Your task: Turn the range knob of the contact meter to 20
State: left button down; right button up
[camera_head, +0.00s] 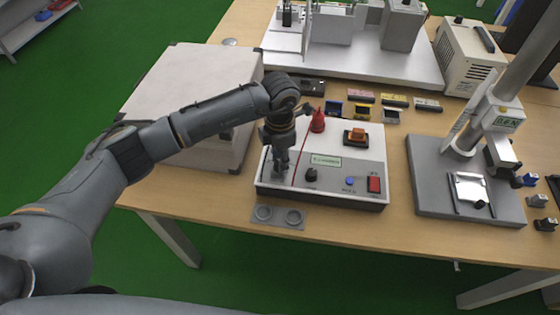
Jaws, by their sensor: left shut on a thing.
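The contact meter (337,189) is a white box with a grey sloped front panel, standing near the table's front edge. My left gripper (280,168) points down at the left end of this panel. It is shut on what appears to be the range knob, which the fingers hide; its setting cannot be read. To the right on the panel are a black knob (311,174), a blue button (350,181) and a red switch (374,184). My right gripper is not in view.
A red cone-shaped part (318,122) and an orange part on a black base (356,136) are on the meter's top. A thin red lead runs beside my gripper. A grey stand (465,190) is at right, a large pale box (190,90) at left.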

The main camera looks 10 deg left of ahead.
pick_arm(q)
jog(key=shift+n+b, duration=0.35)
jog(key=shift+n, duration=0.75)
jog(key=c, duration=1)
grip_release()
notch_tip(320, 180, up, 12)
jog(key=shift+r, duration=0.1)
